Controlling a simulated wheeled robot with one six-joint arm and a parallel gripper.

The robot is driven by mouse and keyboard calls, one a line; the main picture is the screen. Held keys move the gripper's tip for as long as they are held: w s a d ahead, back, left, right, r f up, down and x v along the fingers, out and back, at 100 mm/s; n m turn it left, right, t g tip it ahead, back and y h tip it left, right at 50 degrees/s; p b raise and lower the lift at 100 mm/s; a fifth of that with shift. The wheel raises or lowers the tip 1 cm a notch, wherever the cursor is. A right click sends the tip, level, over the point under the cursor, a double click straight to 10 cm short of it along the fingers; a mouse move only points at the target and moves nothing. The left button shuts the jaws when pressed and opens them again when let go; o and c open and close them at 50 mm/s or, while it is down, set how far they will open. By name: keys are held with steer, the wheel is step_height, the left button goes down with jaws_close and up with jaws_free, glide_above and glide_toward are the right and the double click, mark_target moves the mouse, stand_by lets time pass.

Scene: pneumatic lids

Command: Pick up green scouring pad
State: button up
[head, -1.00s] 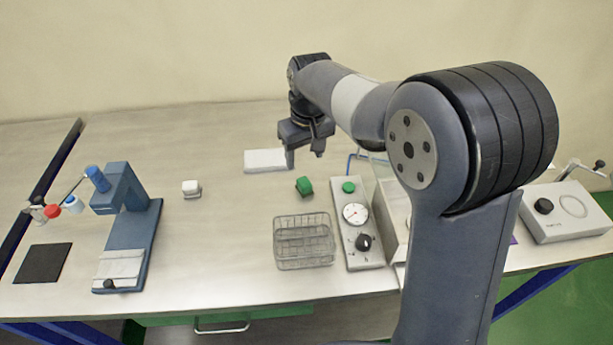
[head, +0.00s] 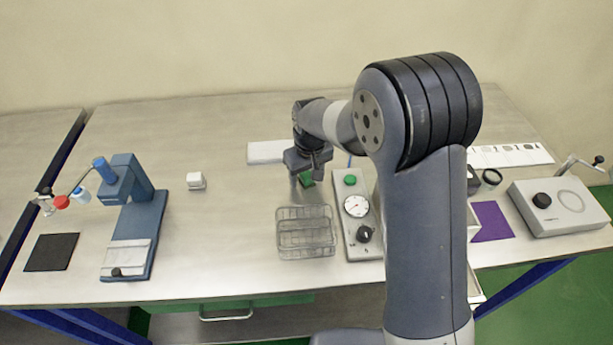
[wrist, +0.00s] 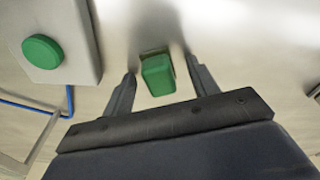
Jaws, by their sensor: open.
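The green scouring pad (head: 306,178) is a small green block on the steel bench, behind the wire basket, partly hidden by my gripper in the head view. In the wrist view the green scouring pad (wrist: 158,75) shows between and just beyond my two fingertips. My gripper (head: 309,180) points down over the pad. In the wrist view my gripper (wrist: 162,78) is open, with a finger on each side of the pad and a gap to each. I cannot tell how far above the bench the fingertips are.
A wire basket (head: 305,232) stands in front of the pad. A control box (head: 358,222) with a green button (wrist: 42,51), gauge and knob stands close to the right. A white block (head: 267,152) lies behind.

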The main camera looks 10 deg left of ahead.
mark_target(306, 173)
steer(key=shift+c, duration=0.6)
steer(key=c, duration=1)
step_height(306, 173, up, 10)
steer(key=shift+r+b, duration=0.1)
steer(key=shift+b, duration=0.5)
steer(key=shift+c, duration=0.2)
